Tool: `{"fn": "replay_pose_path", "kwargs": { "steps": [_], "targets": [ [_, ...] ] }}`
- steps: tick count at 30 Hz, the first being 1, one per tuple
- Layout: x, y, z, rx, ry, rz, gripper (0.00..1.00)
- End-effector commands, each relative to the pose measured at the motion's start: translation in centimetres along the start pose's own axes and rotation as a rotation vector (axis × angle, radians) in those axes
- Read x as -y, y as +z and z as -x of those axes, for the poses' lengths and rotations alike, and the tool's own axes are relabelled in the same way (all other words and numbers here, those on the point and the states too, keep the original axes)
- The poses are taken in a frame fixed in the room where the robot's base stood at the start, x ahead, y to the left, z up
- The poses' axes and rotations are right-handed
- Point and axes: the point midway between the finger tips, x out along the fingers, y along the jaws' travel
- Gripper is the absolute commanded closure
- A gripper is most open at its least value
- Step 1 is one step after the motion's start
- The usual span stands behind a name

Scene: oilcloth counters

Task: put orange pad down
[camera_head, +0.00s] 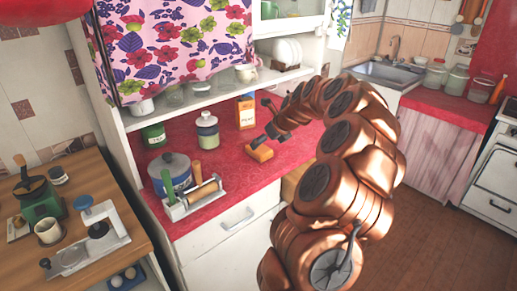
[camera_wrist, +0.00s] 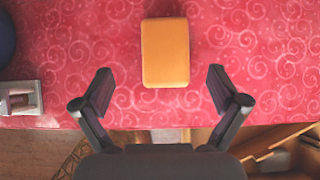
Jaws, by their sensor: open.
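The orange pad (camera_head: 260,153) lies flat on the red patterned countertop near its front edge. In the wrist view the pad (camera_wrist: 165,45) shows whole, its near edge just beyond the line of my fingertips and centred between them. My gripper (camera_wrist: 160,82) is open and empty, with a wide gap between the two dark fingers and neither finger touching the pad. In the head view my gripper (camera_head: 271,132) is beside the pad; its fingers are small and partly hidden by the wrist.
On the red counter (camera_head: 225,155) stand a blue-grey pot (camera_head: 169,172), a utensil tray (camera_head: 192,200), a pale bottle (camera_head: 207,132), a green tin (camera_head: 154,135) and an orange carton (camera_head: 245,112). An open drawer (camera_wrist: 275,145) shows below the counter edge. Counter around the pad is bare.

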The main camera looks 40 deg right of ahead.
Motion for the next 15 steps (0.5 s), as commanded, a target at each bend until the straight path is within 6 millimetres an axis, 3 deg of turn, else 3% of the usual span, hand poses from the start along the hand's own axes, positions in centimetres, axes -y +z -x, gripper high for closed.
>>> {"fn": "replay_pose_path", "kwargs": {
  "steps": [15],
  "targets": [
    [0.6, -0.3, -4.7, -0.004, 0.006, 0.000, 0.03]
  ]
}}
